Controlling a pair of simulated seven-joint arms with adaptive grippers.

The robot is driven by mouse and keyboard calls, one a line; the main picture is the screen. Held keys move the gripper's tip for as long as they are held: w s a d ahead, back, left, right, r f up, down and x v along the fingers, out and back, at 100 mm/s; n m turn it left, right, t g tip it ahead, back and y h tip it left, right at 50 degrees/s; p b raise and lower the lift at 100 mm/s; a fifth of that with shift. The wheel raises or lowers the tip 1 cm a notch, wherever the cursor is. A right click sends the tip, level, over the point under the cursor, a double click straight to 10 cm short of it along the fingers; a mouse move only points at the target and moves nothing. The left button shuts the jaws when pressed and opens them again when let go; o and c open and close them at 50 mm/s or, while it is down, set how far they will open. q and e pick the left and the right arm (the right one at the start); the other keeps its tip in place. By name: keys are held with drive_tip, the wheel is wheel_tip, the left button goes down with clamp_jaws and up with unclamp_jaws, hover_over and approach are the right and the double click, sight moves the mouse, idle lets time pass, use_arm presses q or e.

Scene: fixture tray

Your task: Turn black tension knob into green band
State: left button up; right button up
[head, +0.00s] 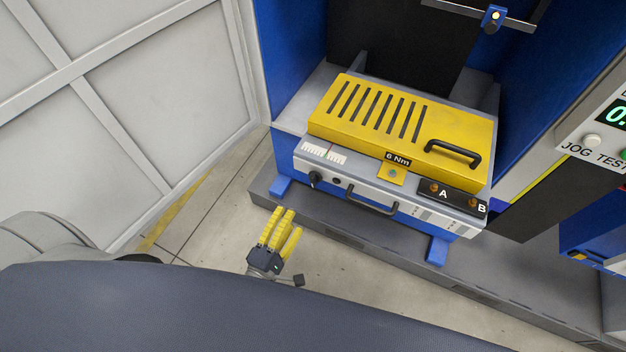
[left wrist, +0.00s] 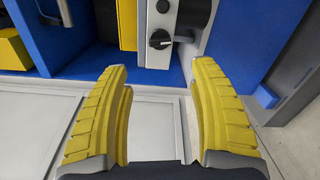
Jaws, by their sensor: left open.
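The black tension knob (head: 315,178) sits at the left end of the fixture's grey front panel. In the left wrist view it is a round black knob (left wrist: 160,39) with a white pointer line, near the top centre. A small white scale (head: 323,153) is above it in the head view, with a small green mark; its pointer is too small to read. My left gripper (head: 284,219) has yellow ribbed fingers, open and empty, in front of and below the knob. In the left wrist view the fingers (left wrist: 162,75) frame the space below the knob, apart from it. My right gripper is not in view.
The fixture has a yellow slotted lid (head: 375,110) with a black handle (head: 453,153). A grey bar handle (head: 372,201) and buttons A and B (head: 460,199) are on its front. A grey ledge (head: 350,235) runs below. A pale wall panel (head: 140,90) stands left.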

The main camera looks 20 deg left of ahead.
sight(312, 183)
use_arm(q)
drive_tip(key=w, duration=0.4)
drive_tip(key=w+d, duration=0.1)
drive_tip(key=w, duration=0.4)
drive_tip(key=w+d, duration=0.1)
drive_tip(key=w, duration=0.4)
drive_tip(key=shift+d, duration=0.1)
drive_tip(key=shift+c, duration=0.4)
